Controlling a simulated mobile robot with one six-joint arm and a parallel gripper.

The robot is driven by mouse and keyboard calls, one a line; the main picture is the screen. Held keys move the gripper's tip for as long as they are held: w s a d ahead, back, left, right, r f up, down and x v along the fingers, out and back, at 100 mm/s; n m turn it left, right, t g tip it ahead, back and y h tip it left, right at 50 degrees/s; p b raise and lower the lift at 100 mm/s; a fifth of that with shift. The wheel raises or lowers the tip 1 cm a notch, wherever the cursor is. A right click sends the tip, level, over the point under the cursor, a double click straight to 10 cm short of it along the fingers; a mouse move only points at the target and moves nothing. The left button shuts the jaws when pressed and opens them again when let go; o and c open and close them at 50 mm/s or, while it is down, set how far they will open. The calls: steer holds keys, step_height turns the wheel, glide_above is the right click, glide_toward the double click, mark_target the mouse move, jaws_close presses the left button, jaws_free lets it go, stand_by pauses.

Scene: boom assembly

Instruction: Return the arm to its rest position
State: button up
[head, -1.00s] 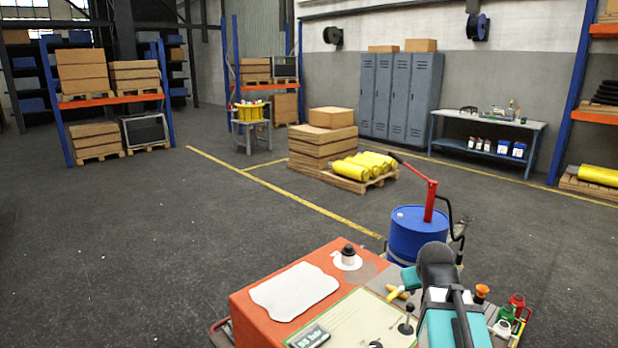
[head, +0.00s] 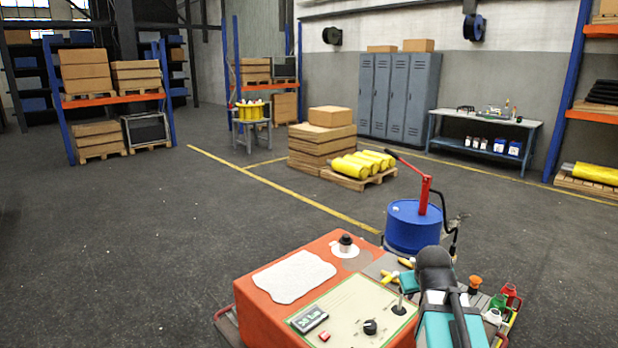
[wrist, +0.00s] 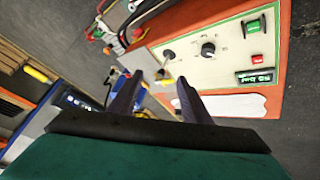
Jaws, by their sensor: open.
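My arm shows in the head view as a black and teal link at the bottom right, over the right side of the orange control console (head: 262,322). My gripper (wrist: 158,79) shows in the wrist view with its two dark fingers apart and nothing between them. Beyond the fingers are the console's pale panel (wrist: 228,47) with a black knob, green and red buttons and a small display. The fingertips appear apart from the panel, though the distance is hard to judge. In the head view I cannot make out the fingers.
A blue drum (head: 412,228) with a red pump handle (head: 425,193) stands just behind the console. Small bottles (head: 505,297) sit on the right of the platform. Yellow cylinders (head: 362,164) lie on a pallet farther back. The floor to the left (head: 110,240) is clear.

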steer(key=s+a+f+g+y+b, duration=0.1)
steer(key=s+a+f+g+b, duration=0.2)
steer(key=f, duration=0.9)
steer(key=s+a+f+g, duration=0.1)
steer(key=s+a+f, duration=0.35)
steer(key=f, duration=0.75)
steer(key=s+a+f+g+y+b, duration=0.15)
steer(key=s+f, duration=0.45)
steer(key=f, duration=0.6)
steer(key=s+a+f+g+b, duration=0.2)
steer(key=s+f+g, duration=0.1)
steer(key=s+f, duration=0.9)
steer(key=s+a+f+g+b, duration=0.3)
steer(key=s+f+g, duration=0.1)
steer(key=s+f, duration=0.8)
steer(key=s, duration=0.3)
steer(key=shift+s+a+m, duration=0.15)
steer(key=shift+m, duration=0.25)
steer(key=shift+c, duration=0.5)
